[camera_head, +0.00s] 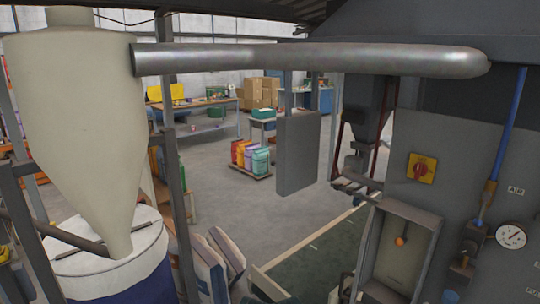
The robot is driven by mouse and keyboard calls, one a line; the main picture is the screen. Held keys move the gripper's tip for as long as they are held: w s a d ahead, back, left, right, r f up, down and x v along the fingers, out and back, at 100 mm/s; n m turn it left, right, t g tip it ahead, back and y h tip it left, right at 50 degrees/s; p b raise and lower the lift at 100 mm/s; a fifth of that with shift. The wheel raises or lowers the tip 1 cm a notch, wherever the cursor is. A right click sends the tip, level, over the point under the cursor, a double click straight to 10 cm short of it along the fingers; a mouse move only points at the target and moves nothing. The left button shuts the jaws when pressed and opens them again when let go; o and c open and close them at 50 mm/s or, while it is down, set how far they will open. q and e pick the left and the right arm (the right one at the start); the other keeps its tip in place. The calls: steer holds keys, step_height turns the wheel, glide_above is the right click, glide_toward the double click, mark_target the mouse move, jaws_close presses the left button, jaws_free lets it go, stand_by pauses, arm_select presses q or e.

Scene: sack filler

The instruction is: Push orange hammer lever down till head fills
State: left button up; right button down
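A small orange knob (400,240) shows inside a tall grey open-fronted box (432,218) at the lower right. It looks like the end of the orange hammer lever, but its arm is too small to make out. The box stands in front of a large grey machine panel (465,150). Neither of my grippers can be made out in the head view. No sack being filled can be clearly seen.
A red rotary switch on a yellow plate (421,168), a pressure gauge (511,236) and a blue pipe (508,125) are on the panel. A beige hopper (75,130) stands left. Filled sacks (225,262) stand at bottom centre. Open floor (275,205) lies behind.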

arm_select(q)
jaws_close()
stand_by(1.8)
